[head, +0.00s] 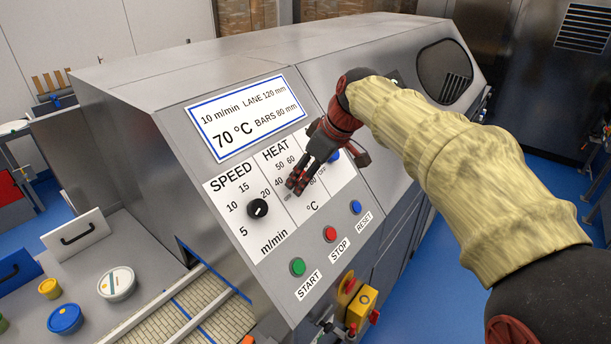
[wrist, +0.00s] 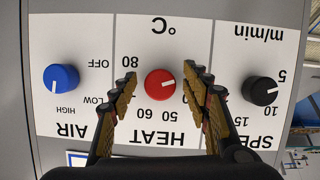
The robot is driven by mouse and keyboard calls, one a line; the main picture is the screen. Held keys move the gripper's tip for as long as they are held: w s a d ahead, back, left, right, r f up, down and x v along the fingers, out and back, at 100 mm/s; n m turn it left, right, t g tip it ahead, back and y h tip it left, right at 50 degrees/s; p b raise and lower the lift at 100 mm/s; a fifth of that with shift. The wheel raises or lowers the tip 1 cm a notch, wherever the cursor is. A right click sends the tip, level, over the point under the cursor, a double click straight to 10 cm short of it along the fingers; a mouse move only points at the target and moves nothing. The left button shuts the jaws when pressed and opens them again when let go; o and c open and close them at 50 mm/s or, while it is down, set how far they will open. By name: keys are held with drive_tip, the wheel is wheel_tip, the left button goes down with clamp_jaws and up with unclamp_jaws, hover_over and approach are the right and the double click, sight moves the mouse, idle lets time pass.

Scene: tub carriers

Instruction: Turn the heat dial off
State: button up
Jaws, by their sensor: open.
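The red heat dial (wrist: 160,85) is on the white control panel (wrist: 165,30), seen upside down in the wrist view. Its white mark points right and slightly up in that view, toward the right finger; any label there is hidden. The labels 80, 60 and 50 show around the dial. My gripper (wrist: 161,78) is open, with one finger on each side of the dial and a visible gap to both. In the head view my gripper (head: 297,182) is at the panel under the word HEAT and hides the dial.
The black speed dial (head: 257,208) is left of my gripper, and the blue air dial (head: 334,155) is right, partly hidden by it. Green start (head: 298,267), red stop (head: 330,234) and blue reset (head: 356,207) buttons are below. A conveyor (head: 190,308) runs at lower left.

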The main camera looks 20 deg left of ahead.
drive_tip(key=v, duration=1.2)
idle(0.3)
